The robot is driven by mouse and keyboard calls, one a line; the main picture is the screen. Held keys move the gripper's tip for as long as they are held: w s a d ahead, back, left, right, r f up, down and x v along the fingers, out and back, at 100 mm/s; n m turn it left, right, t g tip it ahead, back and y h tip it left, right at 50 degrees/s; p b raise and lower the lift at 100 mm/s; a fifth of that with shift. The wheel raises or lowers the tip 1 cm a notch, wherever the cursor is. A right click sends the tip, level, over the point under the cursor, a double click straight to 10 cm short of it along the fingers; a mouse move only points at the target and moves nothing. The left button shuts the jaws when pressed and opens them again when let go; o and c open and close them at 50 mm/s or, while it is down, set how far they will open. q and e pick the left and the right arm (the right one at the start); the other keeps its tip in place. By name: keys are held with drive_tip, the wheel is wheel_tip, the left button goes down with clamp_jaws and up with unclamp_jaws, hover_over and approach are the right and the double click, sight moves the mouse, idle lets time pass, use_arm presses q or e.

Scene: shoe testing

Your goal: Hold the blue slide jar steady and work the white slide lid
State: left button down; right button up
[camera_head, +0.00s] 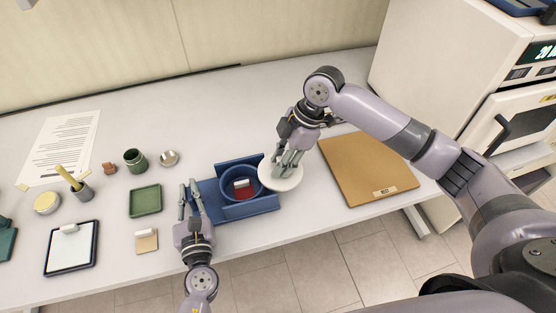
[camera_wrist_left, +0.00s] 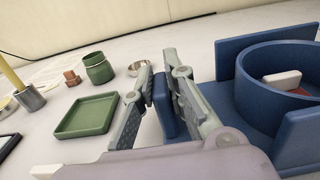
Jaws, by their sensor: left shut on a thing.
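The blue slide jar (camera_head: 226,187) is a round open cup on a blue base with upright walls. Inside it lie a small white piece (camera_head: 241,183) and something red. In the left wrist view the jar (camera_wrist_left: 275,85) fills the right side. My left gripper (camera_head: 189,188) is at the base's left end, its fingers on either side of an upright blue tab (camera_wrist_left: 162,105) and shut on it. The round white slide lid (camera_head: 283,181) is off the cup, at the right of it. My right gripper (camera_head: 287,168) is over the lid, fingers close together on it; the grip point is hidden.
A green tray (camera_head: 145,201), green cup (camera_head: 135,160), small metal bowl (camera_head: 169,158) and tan coaster (camera_head: 146,241) stand left of the jar. A brown board (camera_head: 366,167) lies right. A white machine (camera_head: 455,60) stands at the back right.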

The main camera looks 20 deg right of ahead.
drive_tip(key=o, duration=0.4)
drive_tip(key=shift+r, duration=0.1)
drive_tip(key=v, duration=1.2)
use_arm(q)
drive_tip(key=c, duration=1.5)
unclamp_jaws()
drive_tip(key=shift+c, duration=0.2)
